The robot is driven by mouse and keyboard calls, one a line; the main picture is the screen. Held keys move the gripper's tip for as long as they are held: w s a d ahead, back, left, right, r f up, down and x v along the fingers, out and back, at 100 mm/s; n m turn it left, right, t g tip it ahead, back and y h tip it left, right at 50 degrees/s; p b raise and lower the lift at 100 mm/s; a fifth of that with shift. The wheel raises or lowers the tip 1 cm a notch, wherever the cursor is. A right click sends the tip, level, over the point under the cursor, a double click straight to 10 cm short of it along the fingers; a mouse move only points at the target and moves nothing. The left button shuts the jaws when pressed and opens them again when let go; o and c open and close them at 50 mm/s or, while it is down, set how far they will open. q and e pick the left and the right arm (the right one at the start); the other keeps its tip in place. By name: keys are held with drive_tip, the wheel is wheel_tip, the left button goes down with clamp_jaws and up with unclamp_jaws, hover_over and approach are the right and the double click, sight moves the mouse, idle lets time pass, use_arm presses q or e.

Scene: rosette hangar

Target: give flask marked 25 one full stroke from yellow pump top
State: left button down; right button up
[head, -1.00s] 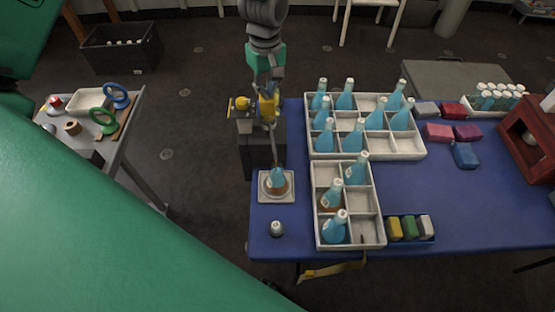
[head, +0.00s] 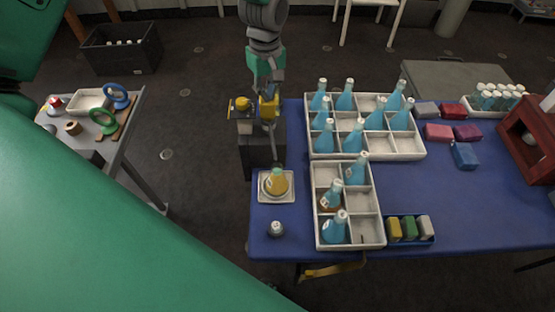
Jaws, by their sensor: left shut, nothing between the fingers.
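A flask (head: 277,183) with amber-yellow contents stands upright on a small white square tray (head: 263,197) at the table's left edge. Its marking is too small to read. Just behind it is a dark pump block (head: 258,150) with yellow parts on top: a yellow pump top (head: 269,108) and a yellow knob (head: 240,104) to its left. My left gripper (head: 267,93) is shut and empty, pointing down at the yellow pump top. I cannot tell whether it touches. My right gripper is not in view.
White divided crates (head: 405,146) (head: 362,228) hold several flasks, mostly blue. A small bottle (head: 276,229) stands in front of the tray. Coloured blocks (head: 410,228) and a red-brown frame (head: 530,135) are to the right. The blue table (head: 420,195) has free room right of the crates.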

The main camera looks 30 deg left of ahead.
use_arm(q)
drive_tip(key=shift+r+p, duration=2.9)
drive_tip(key=shift+r, duration=0.55)
wheel_tip(320, 180, up, 3)
drive_tip(key=shift+f+p, duration=0.15)
drive_tip(key=shift+p, duration=0.7)
